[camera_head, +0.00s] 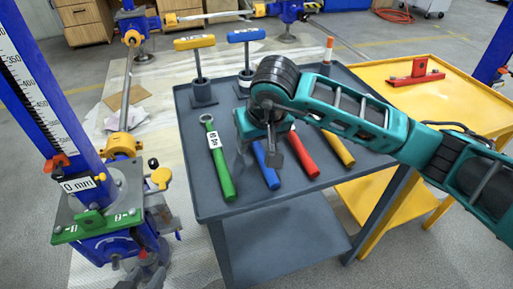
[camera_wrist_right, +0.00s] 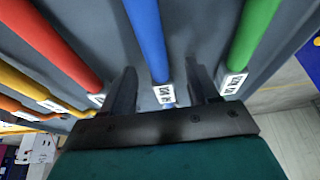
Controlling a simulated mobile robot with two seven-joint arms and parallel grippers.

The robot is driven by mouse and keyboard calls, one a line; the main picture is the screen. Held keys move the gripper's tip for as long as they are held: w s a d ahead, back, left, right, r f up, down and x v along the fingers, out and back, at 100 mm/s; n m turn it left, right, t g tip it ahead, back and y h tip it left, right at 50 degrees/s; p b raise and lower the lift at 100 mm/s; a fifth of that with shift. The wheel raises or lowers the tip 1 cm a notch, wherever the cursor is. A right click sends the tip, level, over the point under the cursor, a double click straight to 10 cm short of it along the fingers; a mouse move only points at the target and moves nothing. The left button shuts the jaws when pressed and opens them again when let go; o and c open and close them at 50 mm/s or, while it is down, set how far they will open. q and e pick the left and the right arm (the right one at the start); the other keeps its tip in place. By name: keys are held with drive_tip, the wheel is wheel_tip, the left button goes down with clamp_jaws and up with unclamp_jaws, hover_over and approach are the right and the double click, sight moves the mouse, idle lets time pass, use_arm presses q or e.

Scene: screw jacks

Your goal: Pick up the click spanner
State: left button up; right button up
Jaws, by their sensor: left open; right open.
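Several spanners with coloured handles lie side by side on the grey table (camera_head: 270,205): green (camera_head: 222,172), blue (camera_head: 268,176), red (camera_head: 305,156) and yellow (camera_head: 338,150). Each handle is one solid colour; I cannot tell which is the click spanner meant. My right gripper (camera_head: 258,150) is over the blue spanner and hides its upper part. In the right wrist view its open fingers stand either side of the blue spanner (camera_wrist_right: 150,45), near its white label. I cannot tell how far above it they are. The green spanner (camera_wrist_right: 252,35) lies outside the fingers. My left gripper is not in view.
Two T-handled tools, yellow (camera_head: 194,42) and blue (camera_head: 245,36), stand upright at the table's back. A blue screw jack (camera_head: 100,205) with a scale stands at left. A yellow table (camera_head: 465,90) with a red part (camera_head: 416,74) adjoins at right. The grey table's front is clear.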

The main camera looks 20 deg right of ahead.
drive_tip(key=shift+w+f, duration=0.1)
drive_tip(key=shift+f, duration=0.1)
clamp_jaws()
idle(0.5)
drive_tip(key=shift+r, duration=0.1)
